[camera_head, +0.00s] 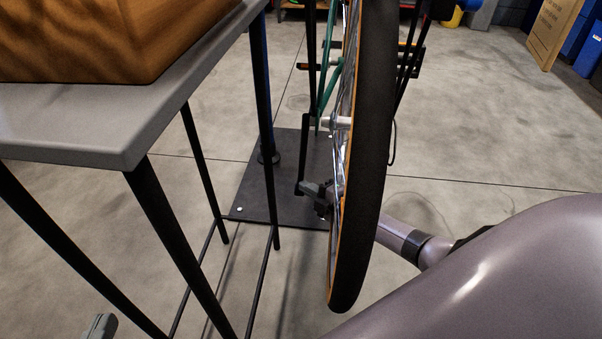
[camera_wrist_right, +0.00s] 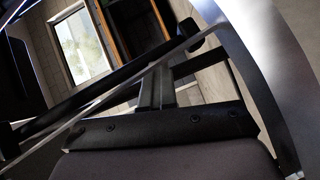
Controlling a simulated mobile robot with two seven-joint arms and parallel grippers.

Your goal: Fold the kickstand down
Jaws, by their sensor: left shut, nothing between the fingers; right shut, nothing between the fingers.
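The bike's tyre (camera_head: 368,150) stands upright and close, seen nearly edge-on. A thin black rod (camera_head: 304,150), which looks like the kickstand, hangs nearly straight down left of the wheel from near the hub (camera_head: 341,122). Its small foot points left. My right arm passes behind the wheel. My right gripper (camera_head: 312,189) is shut and empty beside the rod's lower end; I cannot tell whether they touch. The right wrist view shows a dark gripper bar (camera_wrist_right: 180,123) close up, with unclear dark rods beyond. Part of my left gripper (camera_head: 100,327) shows at the lower left, shut and empty.
A grey-topped bench (camera_head: 110,130) with thin black legs fills the left side and carries a wooden box (camera_head: 75,40). A blue post rises from a dark floor plate (camera_head: 262,190) left of the wheel. The floor at right is mostly clear. A cardboard panel (camera_head: 558,32) stands far right.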

